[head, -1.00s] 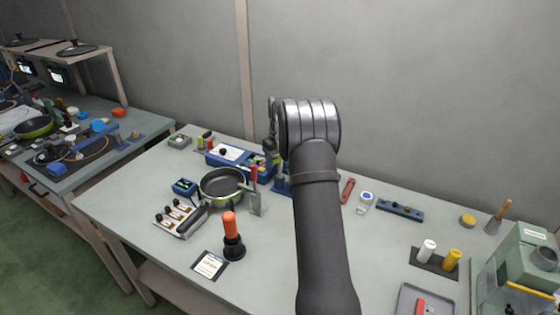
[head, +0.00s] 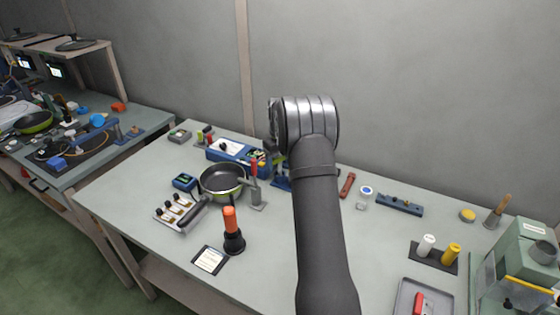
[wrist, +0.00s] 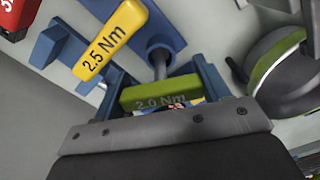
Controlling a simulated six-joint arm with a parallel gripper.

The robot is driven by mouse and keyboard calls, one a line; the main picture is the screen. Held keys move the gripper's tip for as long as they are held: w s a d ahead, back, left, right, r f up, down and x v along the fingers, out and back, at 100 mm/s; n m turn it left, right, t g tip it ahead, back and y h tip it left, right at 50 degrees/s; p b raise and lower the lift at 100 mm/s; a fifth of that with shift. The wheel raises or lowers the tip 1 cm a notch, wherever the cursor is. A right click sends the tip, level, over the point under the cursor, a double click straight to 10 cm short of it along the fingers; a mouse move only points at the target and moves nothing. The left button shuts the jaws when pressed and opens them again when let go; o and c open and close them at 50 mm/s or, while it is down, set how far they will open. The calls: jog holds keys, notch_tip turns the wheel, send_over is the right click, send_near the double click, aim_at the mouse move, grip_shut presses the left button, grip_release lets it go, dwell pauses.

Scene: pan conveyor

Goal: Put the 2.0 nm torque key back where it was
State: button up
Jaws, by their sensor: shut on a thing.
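The 2.0 Nm torque key has a green handle (wrist: 152,97) and a grey shaft. My gripper (wrist: 160,82) is shut on that handle, with a dark blue finger at each side. In the wrist view the shaft points at a round blue socket (wrist: 160,47) of the blue key stand; I cannot tell whether its tip is inside. The yellow 2.5 Nm key (wrist: 108,42) is beside it at the stand. In the head view the stand (head: 283,183) is partly hidden by my arm, and most of my gripper is hidden too.
A red-handled key (wrist: 14,14) is at the wrist view's upper left. A green-rimmed pan (wrist: 285,75) is close on the right; in the head view it rests on the bench left of my arm. An orange-handled tool (head: 230,220) stands in front.

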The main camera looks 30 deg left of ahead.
jog(key=shift+f, duration=0.25)
jog(key=o, duration=1.1)
jog(key=shift+f, duration=0.1)
jog(key=shift+o, duration=0.2)
notch_tip(320, 180, up, 18)
jog(key=shift+f, duration=0.25)
jog(key=shift+f, duration=0.1)
notch_tip(320, 180, down, 17)
jog(key=shift+f, duration=0.1)
jog(key=shift+r, duration=0.25)
